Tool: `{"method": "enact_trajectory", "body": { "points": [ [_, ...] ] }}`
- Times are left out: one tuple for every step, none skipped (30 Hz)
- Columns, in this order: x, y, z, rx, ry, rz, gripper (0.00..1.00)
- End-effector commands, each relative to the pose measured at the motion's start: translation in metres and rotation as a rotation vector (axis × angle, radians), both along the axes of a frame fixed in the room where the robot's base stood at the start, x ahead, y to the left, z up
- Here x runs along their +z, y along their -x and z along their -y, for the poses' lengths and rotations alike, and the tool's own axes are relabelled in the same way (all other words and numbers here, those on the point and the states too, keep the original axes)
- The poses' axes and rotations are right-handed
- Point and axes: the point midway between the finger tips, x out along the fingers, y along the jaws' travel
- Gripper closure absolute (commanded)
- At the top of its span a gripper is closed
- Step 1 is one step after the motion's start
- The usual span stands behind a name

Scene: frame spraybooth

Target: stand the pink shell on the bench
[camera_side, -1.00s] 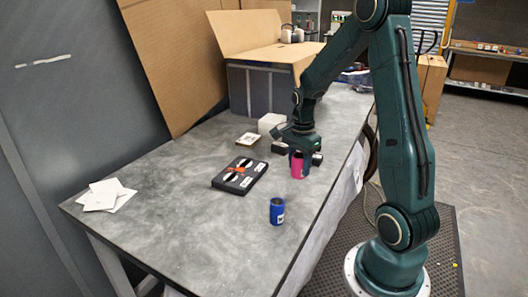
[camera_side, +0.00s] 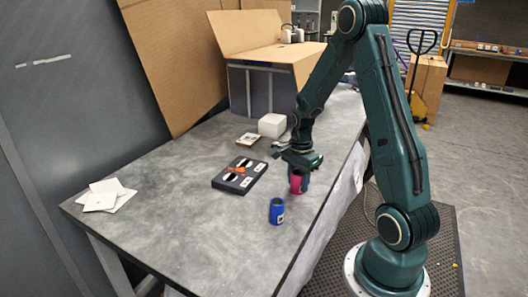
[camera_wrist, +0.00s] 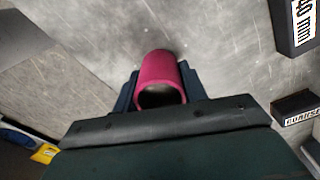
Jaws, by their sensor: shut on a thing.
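The pink shell (camera_side: 296,184) is an open tube near the bench's right edge in the side view. It looks about upright there. In the wrist view the shell (camera_wrist: 158,68) shows its side and its dark open end towards the camera. My gripper (camera_side: 302,178) is shut on the shell, with a finger on either side of it in the wrist view (camera_wrist: 160,92). The grey bench (camera_side: 185,235) lies below. I cannot tell whether the shell's lower end touches the bench.
A blue can (camera_side: 277,211) stands close by, nearer the camera. A black case (camera_side: 240,175) with an orange mark lies to the left. A white block (camera_side: 272,125) and a small flat box (camera_side: 248,139) are farther back. White sheets (camera_side: 105,195) lie far left. The front bench is clear.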

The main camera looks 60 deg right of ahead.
Motion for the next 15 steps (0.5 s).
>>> {"method": "enact_trajectory", "body": {
  "points": [
    [0.0002,-0.0001,0.0001,0.000,0.000,0.001,0.82],
    [0.0003,-0.0001,0.0000,0.000,0.000,0.001,0.82],
    [0.0004,-0.0001,0.0000,0.000,0.000,0.001,0.82],
    [0.0004,-0.0002,0.0001,0.000,0.000,0.001,0.82],
    [0.0003,-0.0002,0.0001,0.000,0.000,0.001,0.82],
    [-0.0001,-0.0001,0.0000,0.000,0.000,0.000,0.82],
    [-0.0007,-0.0001,0.0000,0.000,0.000,0.000,0.82],
    [-0.0013,-0.0001,0.0000,0.000,0.000,0.000,0.82],
    [-0.0022,-0.0002,0.0001,0.000,0.000,0.001,0.82],
    [-0.0028,-0.0001,0.0002,0.000,0.000,0.001,0.82],
    [-0.0028,-0.0001,0.0002,0.000,0.000,0.001,0.54],
    [-0.0026,-0.0001,0.0002,0.000,0.000,0.001,0.46],
    [-0.0026,-0.0001,0.0002,0.000,0.000,0.001,0.40],
    [-0.0026,-0.0001,0.0002,0.000,0.000,0.001,0.36],
    [-0.0026,-0.0001,0.0002,0.000,0.000,0.001,0.36]
  ]
}}
